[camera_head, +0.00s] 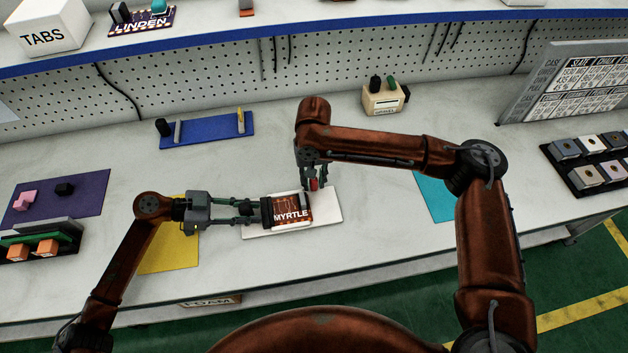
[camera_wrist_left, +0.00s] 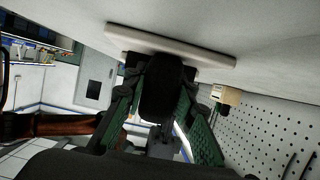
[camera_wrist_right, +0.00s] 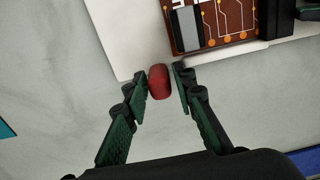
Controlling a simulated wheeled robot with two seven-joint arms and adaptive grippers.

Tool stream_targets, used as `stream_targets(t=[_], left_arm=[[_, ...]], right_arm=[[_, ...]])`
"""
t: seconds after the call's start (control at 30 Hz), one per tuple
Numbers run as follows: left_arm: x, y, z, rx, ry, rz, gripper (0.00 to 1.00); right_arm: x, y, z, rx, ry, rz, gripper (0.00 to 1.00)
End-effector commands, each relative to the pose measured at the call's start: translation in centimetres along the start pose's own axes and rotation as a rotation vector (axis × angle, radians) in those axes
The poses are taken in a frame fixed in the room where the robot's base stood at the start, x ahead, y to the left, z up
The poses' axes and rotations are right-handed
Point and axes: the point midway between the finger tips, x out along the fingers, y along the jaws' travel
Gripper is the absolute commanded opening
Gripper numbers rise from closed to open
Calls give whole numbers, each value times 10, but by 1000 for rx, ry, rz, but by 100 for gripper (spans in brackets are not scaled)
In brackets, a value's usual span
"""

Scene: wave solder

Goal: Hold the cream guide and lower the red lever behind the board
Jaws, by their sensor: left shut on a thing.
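The brown board marked MYRTLE (camera_head: 291,209) sits in a cream guide (camera_head: 296,227) on a pale base plate (camera_head: 331,222). My left gripper (camera_head: 256,212) is shut on a black block at the guide's left end; the block (camera_wrist_left: 160,90) also fills the space between its fingers in the left wrist view. The red lever (camera_wrist_right: 159,82) shows behind the board as a rounded red knob. My right gripper (camera_head: 314,178) points down over it. Its fingers stand on either side of the knob, with a small gap at the right finger. The lever's lower part is hidden.
A blue mat (camera_head: 207,131) with small posts lies behind left. A yellow mat (camera_head: 168,252) lies under my left arm, a purple mat (camera_head: 82,190) further left. A cyan mat (camera_head: 433,195) lies right. A cream box (camera_head: 384,100) stands at the back by the pegboard.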

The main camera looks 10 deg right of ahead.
Motion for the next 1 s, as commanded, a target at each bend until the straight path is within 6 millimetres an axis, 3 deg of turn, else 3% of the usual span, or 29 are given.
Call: stream_targets(t=[0.23, 0.6, 1.0], left_arm=[[1, 1, 3, -3, -5, 1, 0], [1, 1, 3, -3, -5, 1, 0], [1, 1, 3, -3, -5, 1, 0]], right_arm=[[1, 0, 0, 0, 0, 0, 25], [1, 0, 0, 0, 0, 1, 0], [3, 2, 6, -3, 111, 5, 0]])
